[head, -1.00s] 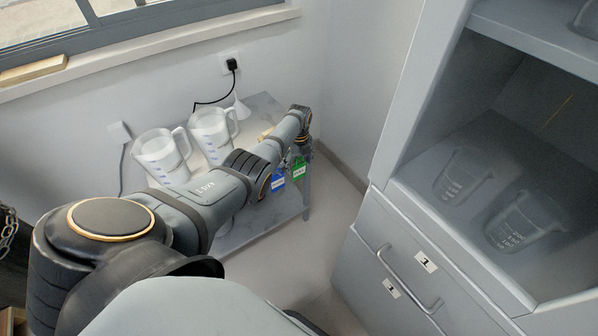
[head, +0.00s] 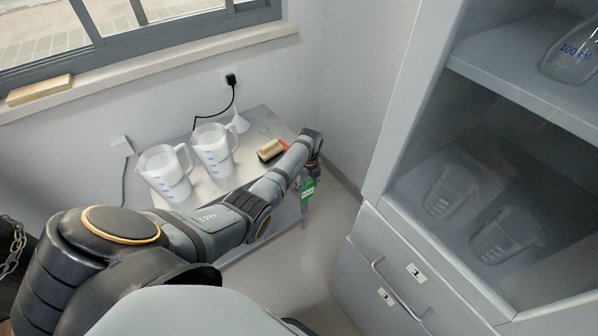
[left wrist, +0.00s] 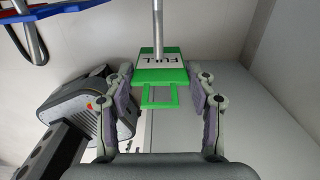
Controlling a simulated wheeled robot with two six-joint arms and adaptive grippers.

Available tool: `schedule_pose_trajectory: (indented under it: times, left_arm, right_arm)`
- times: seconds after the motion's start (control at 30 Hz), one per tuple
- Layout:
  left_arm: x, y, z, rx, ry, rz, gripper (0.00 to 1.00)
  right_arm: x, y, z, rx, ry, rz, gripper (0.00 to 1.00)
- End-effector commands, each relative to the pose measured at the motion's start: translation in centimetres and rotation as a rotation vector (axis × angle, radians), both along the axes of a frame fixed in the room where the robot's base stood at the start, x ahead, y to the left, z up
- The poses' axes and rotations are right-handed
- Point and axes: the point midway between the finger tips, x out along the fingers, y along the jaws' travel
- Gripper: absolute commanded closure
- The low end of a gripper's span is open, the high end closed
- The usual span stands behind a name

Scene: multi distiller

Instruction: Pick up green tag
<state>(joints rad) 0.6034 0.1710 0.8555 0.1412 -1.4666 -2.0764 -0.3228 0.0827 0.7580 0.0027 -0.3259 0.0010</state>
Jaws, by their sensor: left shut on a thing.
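The green tag (head: 307,190) hangs at the right end of the low white table in the head view. In the left wrist view the green tag (left wrist: 161,73) has a white label reading "FULL" and an open green loop at its near end. My left gripper (left wrist: 160,100) has its fingers on both sides of the tag and is shut on it. A metal rod runs up over the tag's label. In the head view my left gripper (head: 305,178) is small and partly hidden by my wrist. My right gripper is not in view.
A grey cabinet (head: 380,222) with glassware stands at the right. Blue and red parts (left wrist: 38,22) show at the wrist view's upper left.

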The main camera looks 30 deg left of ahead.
Motion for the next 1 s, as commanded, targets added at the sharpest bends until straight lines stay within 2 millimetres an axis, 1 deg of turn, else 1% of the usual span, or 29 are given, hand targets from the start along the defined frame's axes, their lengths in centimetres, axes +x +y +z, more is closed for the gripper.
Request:
schedule_pose_trajectory:
  times: [0.03, 0.1, 0.2, 0.3, 0.4, 0.57, 0.9, 0.93, 1.0]
  left_arm:
    - [-0.8, -1.7, 0.4, -0.004, 0.002, -0.003, 0.66]
    - [-1.6, -3.8, 0.4, -0.005, 0.001, -0.002, 0.66]
    - [-2.6, -6.4, 0.2, -0.004, 0.001, -0.001, 0.66]
    - [-3.4, -8.3, 0.2, -0.003, 0.0, 0.0, 0.66]
    - [-3.9, -9.5, 0.1, -0.002, 0.001, 0.0, 0.66]
    - [-4.3, -10.3, 0.0, 0.0, 0.001, 0.001, 0.66]
    - [-4.3, -10.3, 0.0, 0.0, 0.0, 0.001, 0.66]
    - [-4.3, -10.3, 0.0, 0.0, 0.0, 0.001, 0.66]
    - [-4.3, -10.3, 0.0, 0.0, 0.0, 0.001, 0.66]
  right_arm:
    - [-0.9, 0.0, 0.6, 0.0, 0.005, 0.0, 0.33]
    - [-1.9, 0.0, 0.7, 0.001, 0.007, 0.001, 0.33]
    - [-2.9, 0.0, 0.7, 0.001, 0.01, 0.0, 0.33]
    - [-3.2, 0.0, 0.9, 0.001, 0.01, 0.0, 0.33]
    - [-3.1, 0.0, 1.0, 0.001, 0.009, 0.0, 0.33]
    - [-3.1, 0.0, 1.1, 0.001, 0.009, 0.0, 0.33]
    - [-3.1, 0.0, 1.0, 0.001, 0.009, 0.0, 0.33]
    - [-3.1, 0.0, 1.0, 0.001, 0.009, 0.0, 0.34]
    - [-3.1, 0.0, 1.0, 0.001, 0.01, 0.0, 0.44]
